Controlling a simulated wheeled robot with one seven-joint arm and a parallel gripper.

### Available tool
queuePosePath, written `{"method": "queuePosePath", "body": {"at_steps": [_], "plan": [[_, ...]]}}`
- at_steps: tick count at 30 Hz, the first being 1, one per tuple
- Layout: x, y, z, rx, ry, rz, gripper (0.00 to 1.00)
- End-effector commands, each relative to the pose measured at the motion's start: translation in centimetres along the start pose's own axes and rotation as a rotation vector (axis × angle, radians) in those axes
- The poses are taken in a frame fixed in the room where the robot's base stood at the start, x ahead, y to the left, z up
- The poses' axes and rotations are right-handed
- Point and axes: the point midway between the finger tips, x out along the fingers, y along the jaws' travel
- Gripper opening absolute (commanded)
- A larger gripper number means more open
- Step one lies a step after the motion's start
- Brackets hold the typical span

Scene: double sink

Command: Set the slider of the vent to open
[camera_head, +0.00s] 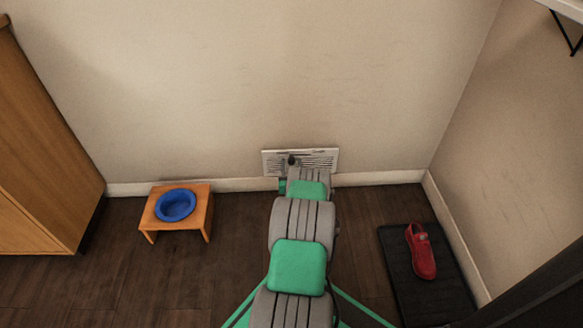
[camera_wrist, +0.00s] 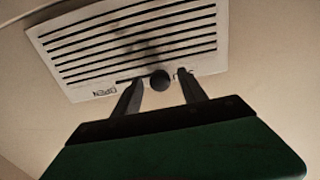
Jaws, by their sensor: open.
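The vent (camera_head: 318,158) is a white slatted plate low on the wall, just above the baseboard. In the wrist view the vent (camera_wrist: 75,50) appears tilted, with dark slots and a dark smudge over its middle. Its slider has a round dark knob (camera_wrist: 160,81), which also shows in the head view (camera_head: 291,160). The word OPEN, upside down, is left of the knob; a mostly hidden mark is to its right. My gripper (camera_wrist: 158,88) is open, with one finger on each side of the knob. I cannot tell whether either finger touches it.
A small wooden stand (camera_head: 202,225) with a blue bowl (camera_head: 175,205) is on the floor at left, near a wooden cabinet (camera_head: 40,150). A red shoe (camera_head: 421,252) lies on a dark mat (camera_head: 445,300) at right. The floor between is mostly clear beside my arm.

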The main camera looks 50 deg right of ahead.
Motion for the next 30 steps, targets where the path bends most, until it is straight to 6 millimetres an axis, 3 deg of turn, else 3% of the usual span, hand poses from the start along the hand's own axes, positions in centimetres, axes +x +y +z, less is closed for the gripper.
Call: {"method": "queuePosePath", "body": {"at_steps": [4,11,30], "plan": [[1.28,-0.05,0.12,-0.001,-0.001,0.0,0.49],[1.4,0.0,-0.05,0.001,-0.001,0.001,0.49],[1.37,-0.01,-0.03,0.001,-0.002,0.0,0.0]]}}
